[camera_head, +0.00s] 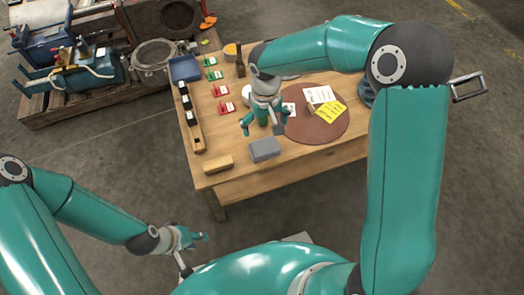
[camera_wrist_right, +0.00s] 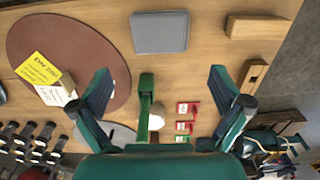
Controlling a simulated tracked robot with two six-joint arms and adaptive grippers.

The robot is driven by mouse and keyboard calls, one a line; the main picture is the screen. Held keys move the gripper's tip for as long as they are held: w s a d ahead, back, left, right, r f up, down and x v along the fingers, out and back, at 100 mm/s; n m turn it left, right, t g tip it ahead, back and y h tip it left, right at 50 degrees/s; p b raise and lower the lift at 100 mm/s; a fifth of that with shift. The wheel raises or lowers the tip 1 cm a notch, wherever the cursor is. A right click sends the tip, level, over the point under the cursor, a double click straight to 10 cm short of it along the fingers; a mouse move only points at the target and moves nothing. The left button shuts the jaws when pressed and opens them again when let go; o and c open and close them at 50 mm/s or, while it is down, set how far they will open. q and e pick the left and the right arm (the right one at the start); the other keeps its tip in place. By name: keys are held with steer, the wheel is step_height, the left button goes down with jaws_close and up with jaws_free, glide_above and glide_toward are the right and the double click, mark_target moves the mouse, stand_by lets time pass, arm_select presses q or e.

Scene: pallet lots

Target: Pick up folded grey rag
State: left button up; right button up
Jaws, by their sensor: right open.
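The folded grey rag (camera_head: 264,149) lies flat near the front edge of the wooden table (camera_head: 232,177). It also shows at the top of the right wrist view (camera_wrist_right: 159,32), beyond the fingertips. My right gripper (camera_head: 265,124) is over the table, just behind the rag in the head view. Its fingers are spread wide in the right wrist view (camera_wrist_right: 161,80), and the rag is not between them. A green upright thing (camera_wrist_right: 146,92) shows between the fingers; I cannot tell if they touch it. My left gripper (camera_head: 196,238) hangs low, off the table's front-left side.
A brown round mat (camera_head: 318,132) carries a yellow note (camera_head: 329,110) and a white paper (camera_head: 319,94). A wooden block (camera_head: 218,163) lies left of the rag. Red and green tags, a long wooden rack (camera_head: 190,118) and a blue tray (camera_head: 184,69) line the left side.

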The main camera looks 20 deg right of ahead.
mark_target(264, 145)
step_height(264, 145, down, 6)
steer(key=shift+b, duration=0.65)
step_height(264, 145, down, 5)
steer(key=shift+s+a+f+b, duration=0.1)
steer(key=shift+b, duration=1)
steer(key=c, duration=0.8)
step_height(264, 145, up, 20)
steer(key=p, duration=0.6)
